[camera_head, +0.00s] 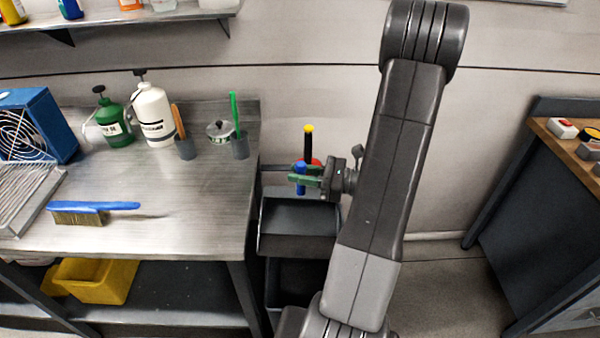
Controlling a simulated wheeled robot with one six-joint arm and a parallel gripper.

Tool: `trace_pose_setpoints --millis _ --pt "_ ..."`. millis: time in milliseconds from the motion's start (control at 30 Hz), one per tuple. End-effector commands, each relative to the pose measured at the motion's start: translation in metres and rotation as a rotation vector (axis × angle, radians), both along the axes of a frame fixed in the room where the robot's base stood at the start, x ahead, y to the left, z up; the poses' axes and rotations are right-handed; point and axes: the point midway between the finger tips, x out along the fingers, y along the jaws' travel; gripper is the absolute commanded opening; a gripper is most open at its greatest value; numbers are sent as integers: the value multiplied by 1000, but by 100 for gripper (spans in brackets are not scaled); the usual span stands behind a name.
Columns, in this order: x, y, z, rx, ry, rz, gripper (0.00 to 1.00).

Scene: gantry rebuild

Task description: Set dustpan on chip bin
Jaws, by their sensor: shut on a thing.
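My gripper (304,176), with green fingers, is shut on a small upright blue piece (300,184), which looks like the handle of the dustpan. Directly below it is a dark, wide, tray-like shape (298,244). I cannot tell whether this is the dustpan's pan or the top of a dark container. A second dark, open shape (290,285) lies lower, perhaps the chip bin, partly hidden by my arm. Contact between these dark shapes cannot be made out.
A black rod with a yellow tip (308,145) and a red thing stand just behind my gripper. The metal workbench (190,215) on the left holds a blue-handled brush (95,208), bottles and cups. Another bench (530,180) stands right. Open floor (440,270) lies between.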

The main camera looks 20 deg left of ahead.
Motion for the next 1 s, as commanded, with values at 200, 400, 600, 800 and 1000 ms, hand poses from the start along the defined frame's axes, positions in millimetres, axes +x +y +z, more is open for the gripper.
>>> trace_pose_setpoints --millis 200,400,600,800,1000 --pt "0 0 3 2 0 0 0" --pt "0 0 19 2 -1 0 0" --pt "0 0 38 2 -1 0 0" --pt "0 0 56 2 0 0 0" --pt "0 0 74 2 -1 0 0"
